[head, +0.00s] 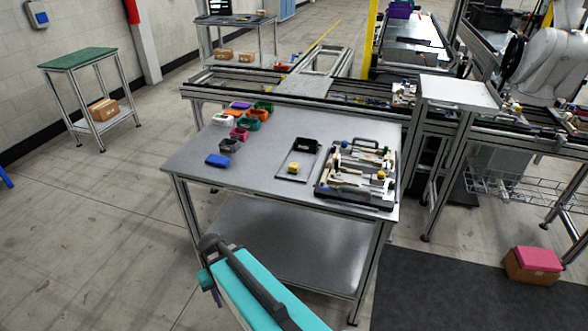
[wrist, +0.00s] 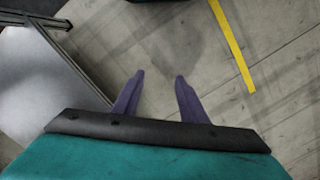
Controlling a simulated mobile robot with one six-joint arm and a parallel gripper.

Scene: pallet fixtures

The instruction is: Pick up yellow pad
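A small yellow pad (head: 293,168) sits on a flat dark-edged plate (head: 291,177) on the grey table, left of the tool tray (head: 357,192). It is small in the head view, and its fine shape is hard to tell. My gripper shows in the wrist view with two purple fingers (wrist: 159,82) spread apart and nothing between them. The gripper is off the table's front side, well away from the pad. The pad is not in the wrist view.
A black bin (head: 305,146) stands just behind the pad. Several coloured holders (head: 238,133) and a blue block (head: 217,160) lie to the left. The front left of the grey table (head: 250,185) is clear. A conveyor frame (head: 290,84) runs behind.

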